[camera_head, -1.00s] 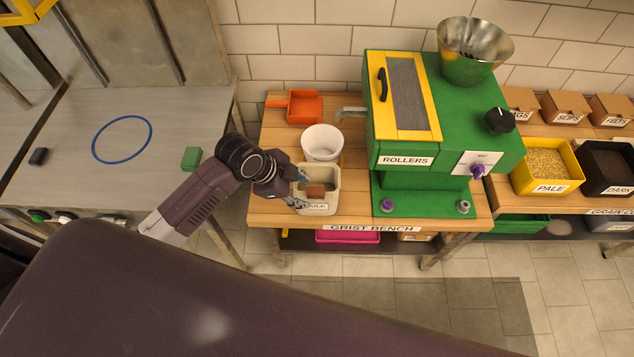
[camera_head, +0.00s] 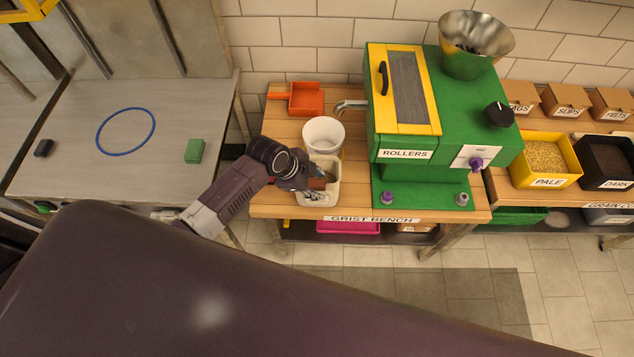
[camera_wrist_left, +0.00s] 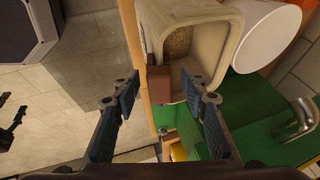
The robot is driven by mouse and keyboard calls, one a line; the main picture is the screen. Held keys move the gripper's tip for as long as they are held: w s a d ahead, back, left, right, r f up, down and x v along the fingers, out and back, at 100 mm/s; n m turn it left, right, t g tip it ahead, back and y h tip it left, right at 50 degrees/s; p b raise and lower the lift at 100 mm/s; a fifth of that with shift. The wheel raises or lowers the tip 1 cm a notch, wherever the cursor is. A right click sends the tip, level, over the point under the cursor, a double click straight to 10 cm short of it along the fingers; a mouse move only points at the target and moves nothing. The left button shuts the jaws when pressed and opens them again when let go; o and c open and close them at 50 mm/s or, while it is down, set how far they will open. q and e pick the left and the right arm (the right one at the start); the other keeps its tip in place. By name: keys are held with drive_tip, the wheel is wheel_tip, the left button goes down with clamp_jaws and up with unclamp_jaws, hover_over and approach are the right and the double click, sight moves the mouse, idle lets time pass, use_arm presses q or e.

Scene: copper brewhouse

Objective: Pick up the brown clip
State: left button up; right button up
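The brown clip (camera_head: 316,184) is a small reddish-brown block on the near edge of a cream tub (camera_head: 330,167) on the grist bench. In the left wrist view the brown clip (camera_wrist_left: 158,84) sits at the tub's rim, and the tub (camera_wrist_left: 194,14) holds something tan and grainy. My left gripper (camera_head: 320,180) is at the tub and partly covers the clip in the head view. In the wrist view my left gripper (camera_wrist_left: 161,88) is open, with one finger on each side of the clip and a gap showing at both sides. My right gripper is not in view.
A white bucket (camera_head: 323,136) stands right behind the tub, with an orange scoop (camera_head: 306,99) farther back. The green roller mill (camera_head: 450,120) is close on the right. A steel table (camera_head: 75,150) with a green block (camera_head: 194,151) is at the left.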

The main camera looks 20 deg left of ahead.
use_arm(q)
drive_tip(key=c, duration=1)
drive_tip(key=shift+r, duration=0.15)
drive_tip(key=shift+c, duration=0.2)
wheel_tip(320, 180, up, 19)
drive_tip(key=b, duration=0.2)
drive_tip(key=g+h+p, duration=0.1)
drive_tip(key=g+p, duration=0.2)
drive_tip(key=p, duration=0.5)
hover_over(317, 180)
drive_tip(key=shift+n, duration=0.3)
wheel_tip(317, 180, down, 8)
drive_tip(key=shift+f, duration=0.45)
